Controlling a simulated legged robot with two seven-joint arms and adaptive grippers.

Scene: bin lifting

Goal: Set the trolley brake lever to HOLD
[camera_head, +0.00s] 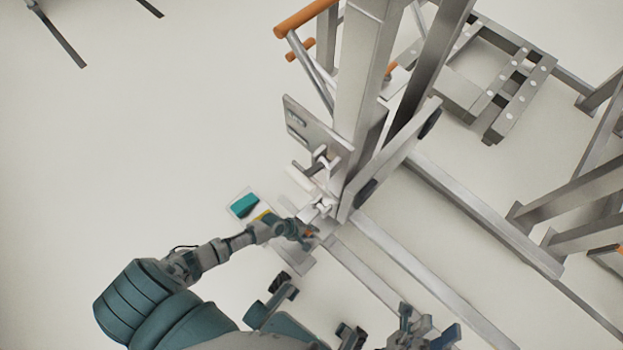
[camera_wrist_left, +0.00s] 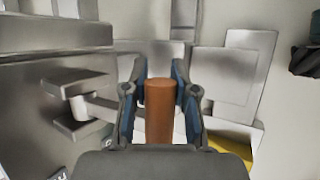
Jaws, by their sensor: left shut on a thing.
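The brake lever shows as an orange cylindrical grip (camera_wrist_left: 159,112) in the left wrist view, standing upright between two blue-padded fingers. My left gripper (camera_head: 308,232) is shut on it, low beside the trolley mast (camera_head: 358,70). In the head view only a small orange bit of the lever shows at the fingertips. A teal patch on a pale plate (camera_head: 243,205) and a yellow strip (camera_head: 262,215) lie beside my left wrist; their markings are not readable. My right gripper (camera_head: 427,328) is at the bottom edge, empty, with its fingers apart.
The grey trolley frame has orange handles (camera_head: 305,17) at the top and long base rails (camera_head: 400,265) along the floor. A bracket with a short post (camera_wrist_left: 75,100) is left of the lever. A grey rack (camera_head: 495,80) stands at the upper right.

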